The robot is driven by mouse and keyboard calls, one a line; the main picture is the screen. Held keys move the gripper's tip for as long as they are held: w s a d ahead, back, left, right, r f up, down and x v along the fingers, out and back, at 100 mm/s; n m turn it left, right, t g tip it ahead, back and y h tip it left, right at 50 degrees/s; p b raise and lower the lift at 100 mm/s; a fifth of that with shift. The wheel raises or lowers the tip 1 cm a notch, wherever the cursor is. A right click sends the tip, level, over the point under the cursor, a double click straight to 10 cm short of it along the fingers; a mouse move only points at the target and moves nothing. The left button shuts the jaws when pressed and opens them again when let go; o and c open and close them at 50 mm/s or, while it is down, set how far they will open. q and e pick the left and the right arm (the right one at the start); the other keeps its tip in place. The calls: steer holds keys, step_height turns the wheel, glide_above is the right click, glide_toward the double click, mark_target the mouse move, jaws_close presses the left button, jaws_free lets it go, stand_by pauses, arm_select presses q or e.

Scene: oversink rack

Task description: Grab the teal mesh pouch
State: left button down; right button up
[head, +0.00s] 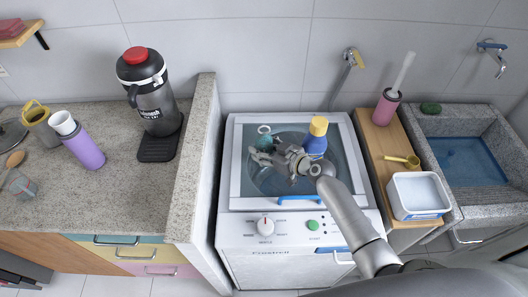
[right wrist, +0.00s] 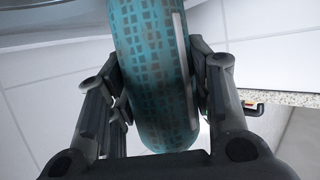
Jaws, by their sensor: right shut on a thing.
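The teal mesh pouch (right wrist: 150,75) fills the middle of the right wrist view, a rounded teal shape with a dark checked pattern and a pale strip along its right side. My right gripper (right wrist: 155,60) has a finger on each side of it and is shut on it. In the head view my right gripper (head: 262,157) is over the washing machine's glass lid. A small teal and white piece (head: 264,129) shows just beyond the fingers; I cannot tell if it is part of the pouch. My left gripper is not in view.
A blue bottle with a yellow cap (head: 317,137) stands close right of the gripper on the washing machine (head: 262,228). A stone ledge (head: 200,150) rises to its left. A wooden shelf (head: 374,140) with a white tub (head: 418,194) and a stone sink (head: 475,120) are to the right.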

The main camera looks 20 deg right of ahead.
steer(key=shift+c, duration=1.1)
